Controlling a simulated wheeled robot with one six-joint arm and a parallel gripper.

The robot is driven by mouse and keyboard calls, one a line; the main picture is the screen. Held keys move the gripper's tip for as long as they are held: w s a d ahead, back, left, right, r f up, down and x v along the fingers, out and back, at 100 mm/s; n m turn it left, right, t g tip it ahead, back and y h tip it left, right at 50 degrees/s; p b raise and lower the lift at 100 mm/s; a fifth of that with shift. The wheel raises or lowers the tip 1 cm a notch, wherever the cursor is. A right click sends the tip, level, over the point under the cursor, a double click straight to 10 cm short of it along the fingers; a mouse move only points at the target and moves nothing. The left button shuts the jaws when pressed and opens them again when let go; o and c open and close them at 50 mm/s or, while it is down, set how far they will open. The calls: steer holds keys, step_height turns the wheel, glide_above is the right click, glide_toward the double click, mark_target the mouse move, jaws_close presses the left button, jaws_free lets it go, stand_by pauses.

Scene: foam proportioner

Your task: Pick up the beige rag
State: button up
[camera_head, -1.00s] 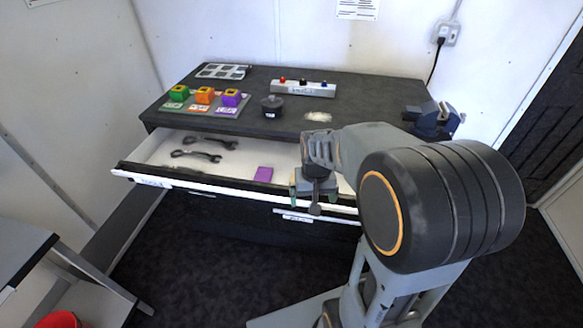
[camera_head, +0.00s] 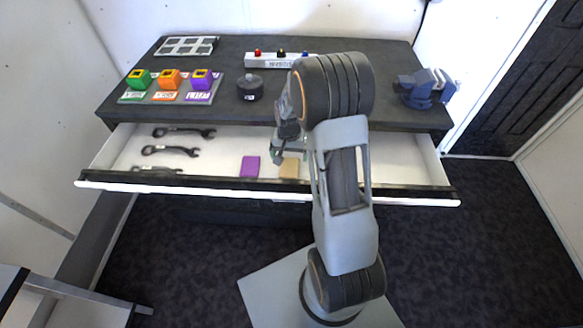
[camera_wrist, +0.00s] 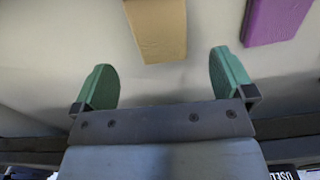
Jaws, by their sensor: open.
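The beige rag (camera_head: 290,168) is a small flat tan block lying in the open drawer, just right of a purple block. In the wrist view the beige rag (camera_wrist: 158,28) lies at the top, ahead of the fingers and roughly between their lines. My gripper (camera_wrist: 165,82) is open and empty, its two green fingertips apart with bare drawer floor between them. In the head view my gripper (camera_head: 290,152) is over the drawer close to the beige rag, and its fingers are partly hidden by my own arm.
A purple block (camera_head: 250,166) lies left of the rag and also shows in the wrist view (camera_wrist: 274,18). Several wrenches (camera_head: 172,150) lie at the drawer's left. The drawer's front edge (camera_head: 140,187) is near. A vise (camera_head: 425,90) and a black round container (camera_head: 250,88) stand on the tabletop.

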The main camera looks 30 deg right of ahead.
mark_target(289, 167)
steer(key=shift+s+f+p, duration=0.15)
steer(key=shift+f+p, duration=0.35)
steer(key=shift+f, duration=2.65)
